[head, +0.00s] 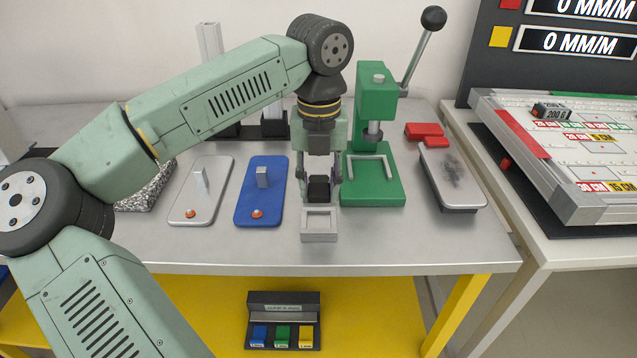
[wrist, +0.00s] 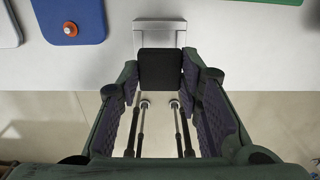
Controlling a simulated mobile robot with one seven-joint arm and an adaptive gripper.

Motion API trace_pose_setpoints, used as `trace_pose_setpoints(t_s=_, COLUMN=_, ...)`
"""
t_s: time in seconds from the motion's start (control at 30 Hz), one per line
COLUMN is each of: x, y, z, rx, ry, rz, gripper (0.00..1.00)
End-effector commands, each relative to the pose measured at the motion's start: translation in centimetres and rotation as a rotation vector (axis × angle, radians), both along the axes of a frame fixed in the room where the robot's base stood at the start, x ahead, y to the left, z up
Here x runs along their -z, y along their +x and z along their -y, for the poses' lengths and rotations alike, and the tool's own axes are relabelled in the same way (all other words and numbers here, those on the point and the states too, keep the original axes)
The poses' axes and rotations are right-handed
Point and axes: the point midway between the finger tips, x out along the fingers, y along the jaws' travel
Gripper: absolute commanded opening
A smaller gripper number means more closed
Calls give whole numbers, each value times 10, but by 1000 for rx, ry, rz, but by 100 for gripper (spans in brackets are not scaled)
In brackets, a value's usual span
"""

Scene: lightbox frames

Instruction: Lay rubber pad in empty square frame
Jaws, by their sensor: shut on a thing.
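The rubber pad (head: 319,188) is a small black square block in the head view. My gripper (head: 319,182) points down and is shut on it. In the wrist view the pad (wrist: 160,69) sits between the two fingertips (wrist: 160,76). The empty square frame (head: 319,236) is light grey and stands near the table's front edge, just below the pad in the head view. In the wrist view the frame (wrist: 160,25) shows behind the pad, which hides part of it. The pad appears held above the table; its exact height over the frame is unclear.
A blue plate (head: 260,205) and a grey plate (head: 200,205), each with an orange-red button, lie left of the frame. A green press (head: 374,190) stands close on the right, with a grey lidded tray (head: 462,195) beyond. Bare table (head: 400,240) lies along the front.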

Motion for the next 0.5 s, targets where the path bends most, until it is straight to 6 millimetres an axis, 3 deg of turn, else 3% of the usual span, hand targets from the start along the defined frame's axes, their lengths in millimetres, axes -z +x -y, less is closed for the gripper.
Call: trace_pose_setpoints(t_s=0.5, x=47, y=0, z=0, rx=-1, ry=0, rz=0, gripper=14)
